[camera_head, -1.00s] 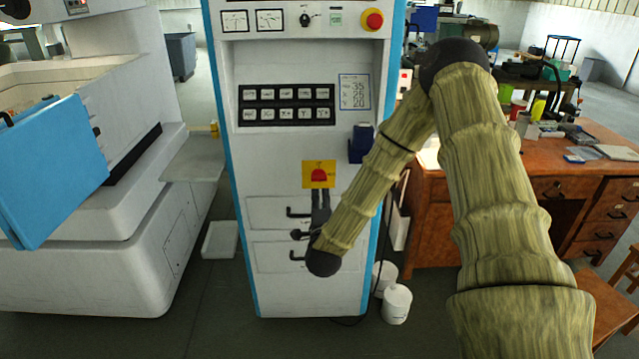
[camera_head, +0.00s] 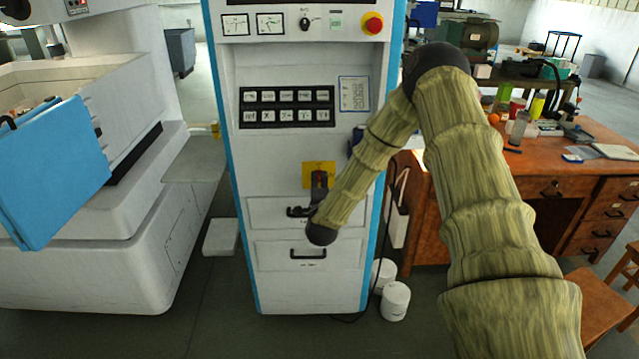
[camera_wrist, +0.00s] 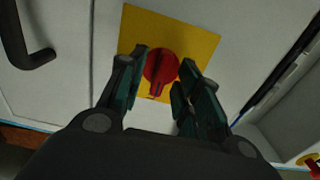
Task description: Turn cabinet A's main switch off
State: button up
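The main switch is a red rotary knob (camera_wrist: 160,68) on a square yellow plate (camera_wrist: 197,40). In the head view the yellow plate (camera_head: 309,169) sits on the front of the white, blue-edged cabinet (camera_head: 290,145), above the drawers, and my gripper (camera_head: 319,183) is in front of it, hiding most of the knob. In the wrist view my gripper (camera_wrist: 164,80) is open, with one finger on each side of the knob. I cannot tell whether either finger touches it. The knob's grip bar points down in the wrist view.
Drawer handles (camera_head: 308,256) stick out below the switch; one is also in the wrist view (camera_wrist: 28,45). A red emergency button (camera_head: 372,23) is high on the cabinet. A wooden desk (camera_head: 560,170) stands right, a white machine (camera_head: 75,260) left, white tubs (camera_head: 395,301) on the floor.

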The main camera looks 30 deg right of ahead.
grip_shut()
jog(key=shift+n, duration=0.4)
jog(key=n+b, duration=0.1)
jog(key=n, duration=0.2)
jog(key=shift+f+n+b, duration=0.1)
jog(key=shift+n+b, duration=0.3)
jog(key=n+b, duration=0.1)
jog(key=n, duration=0.3)
jog(key=shift+n, duration=0.3)
jog(key=n+b, duration=0.1)
jog(key=n, duration=0.3)
jog(key=n+b, duration=0.1)
jog(key=n, duration=0.3)
jog(key=shift+n, duration=0.3)
jog(key=shift+s, duration=0.1)
